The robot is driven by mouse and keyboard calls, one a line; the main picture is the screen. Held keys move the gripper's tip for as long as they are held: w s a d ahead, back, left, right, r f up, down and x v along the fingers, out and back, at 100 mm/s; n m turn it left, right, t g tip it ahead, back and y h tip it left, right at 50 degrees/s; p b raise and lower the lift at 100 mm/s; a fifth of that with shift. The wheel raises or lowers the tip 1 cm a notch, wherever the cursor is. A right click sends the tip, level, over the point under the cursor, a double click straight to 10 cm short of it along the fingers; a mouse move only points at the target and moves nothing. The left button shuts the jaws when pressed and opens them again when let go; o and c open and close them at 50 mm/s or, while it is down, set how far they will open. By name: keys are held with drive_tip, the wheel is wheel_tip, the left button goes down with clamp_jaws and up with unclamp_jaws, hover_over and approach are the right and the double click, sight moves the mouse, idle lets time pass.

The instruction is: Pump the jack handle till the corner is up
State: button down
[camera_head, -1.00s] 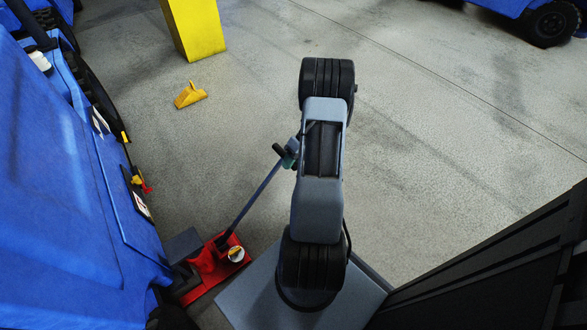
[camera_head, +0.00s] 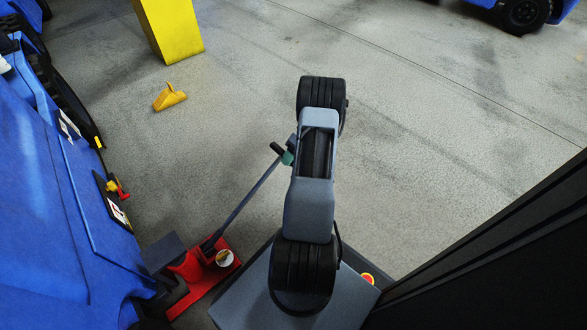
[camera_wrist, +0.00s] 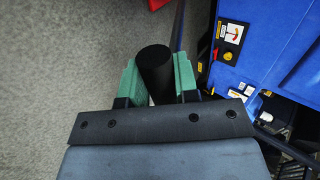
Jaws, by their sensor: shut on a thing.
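The red floor jack (camera_head: 190,275) sits on the floor at the lower left, its front end against the blue vehicle (camera_head: 60,220). Its long dark handle (camera_head: 240,205) slants up and right from the jack to my gripper. My gripper (camera_head: 283,155) is partly hidden behind my arm. In the wrist view its green fingers (camera_wrist: 156,80) are shut on the black grip end of the handle (camera_wrist: 154,58). A bit of red shows at the top of the wrist view. How the jack meets the vehicle's corner is hidden.
A yellow wheel chock (camera_head: 169,97) lies on the floor beyond the jack, near a yellow post (camera_head: 170,30). A dark panel (camera_head: 500,250) stands at the right. Another blue vehicle (camera_head: 500,10) is at the back right. The middle floor is open.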

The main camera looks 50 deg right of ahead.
drive_tip(key=w+a+r+h+p, duration=0.1)
drive_tip(key=a+r+h+p, duration=0.3)
drive_tip(key=a+r+p, duration=0.8)
drive_tip(key=shift+w+a+r+g, duration=0.3)
drive_tip(key=shift+a+r+g, duration=0.1)
drive_tip(key=shift+a+r, duration=0.25)
drive_tip(key=c, duration=0.7)
unclamp_jaws()
drive_tip(key=shift+d+r, duration=0.1)
drive_tip(key=shift+d, duration=0.05)
drive_tip(key=shift+w+r, duration=0.1)
